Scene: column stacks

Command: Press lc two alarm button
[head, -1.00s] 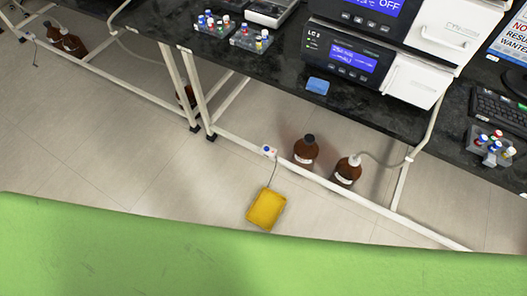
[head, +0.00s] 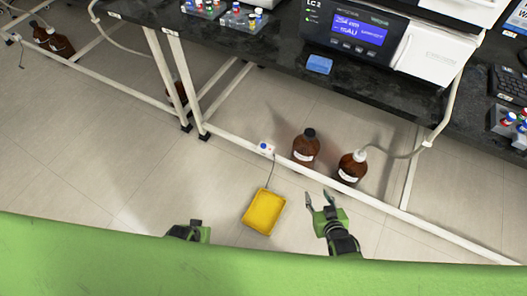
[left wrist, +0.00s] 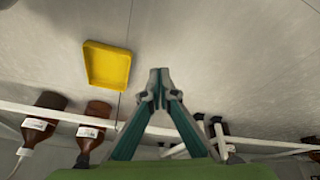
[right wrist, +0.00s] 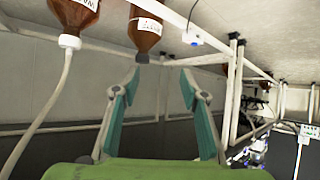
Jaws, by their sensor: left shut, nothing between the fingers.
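The LC 2 unit (head: 410,55) stands on the dark bench, with a lit blue screen (head: 358,30) and a row of small buttons (head: 346,47) below it. A small white box (head: 265,147) with a blue spot is on the bench's lower rail; it also shows in the right wrist view (right wrist: 193,39). No alarm label is readable on either. My right gripper (head: 318,196) is open and empty, low in front of the bench; its parted fingers show in the right wrist view (right wrist: 160,82). My left gripper (head: 195,225) shows only partly; its fingers are shut and empty in the left wrist view (left wrist: 159,74).
A yellow tray (head: 264,211) lies on the floor, wired toward the white box. Two brown bottles (head: 306,148) (head: 351,168) stand near the white lower rail (head: 380,205). A blue block (head: 319,65) and vial racks (head: 243,19) are on the bench.

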